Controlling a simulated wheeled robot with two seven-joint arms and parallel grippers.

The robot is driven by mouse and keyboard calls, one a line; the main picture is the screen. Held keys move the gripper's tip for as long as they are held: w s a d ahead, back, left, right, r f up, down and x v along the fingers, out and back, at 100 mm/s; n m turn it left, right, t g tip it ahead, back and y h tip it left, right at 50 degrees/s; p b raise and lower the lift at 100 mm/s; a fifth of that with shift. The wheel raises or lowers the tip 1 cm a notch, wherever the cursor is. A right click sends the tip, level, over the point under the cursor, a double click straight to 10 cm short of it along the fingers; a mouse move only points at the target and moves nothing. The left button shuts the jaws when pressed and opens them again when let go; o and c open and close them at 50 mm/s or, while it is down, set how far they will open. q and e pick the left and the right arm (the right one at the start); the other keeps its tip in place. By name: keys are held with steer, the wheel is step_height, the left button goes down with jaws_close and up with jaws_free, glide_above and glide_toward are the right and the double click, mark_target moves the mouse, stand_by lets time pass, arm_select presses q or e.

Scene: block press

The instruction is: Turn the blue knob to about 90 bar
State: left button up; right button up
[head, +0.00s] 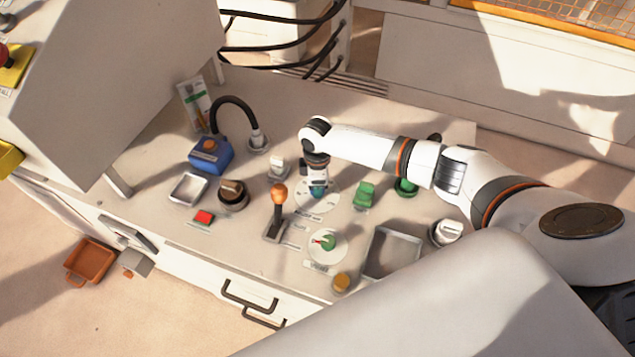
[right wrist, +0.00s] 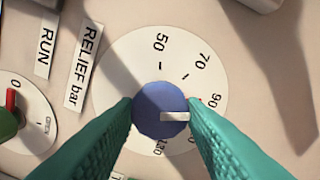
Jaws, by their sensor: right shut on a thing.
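The blue knob (right wrist: 160,108) sits in the middle of a round white dial (right wrist: 125,70) marked from 50 to 130, beside the label "RELIEF bar" (right wrist: 84,65). Its white pointer (right wrist: 175,117) points right in the right wrist view, toward the area around the 90. A finger hides the tick there, so I cannot tell the exact reading. My right gripper (right wrist: 161,112) is shut on the knob, one green finger on each side. In the head view, the right gripper (head: 317,187) comes down over this dial (head: 328,203) and mostly hides the knob. My left gripper is not in view.
An orange-topped lever (head: 279,194) stands left of the dial. A green knob with a red pointer (head: 328,242) is in front of it. A green block (head: 365,194) lies to the right. A metal tray (head: 391,252) and a blue box (head: 211,153) are farther off.

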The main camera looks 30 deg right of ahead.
steer(key=o, duration=1)
step_height(320, 180, up, 12)
stand_by(0.6)
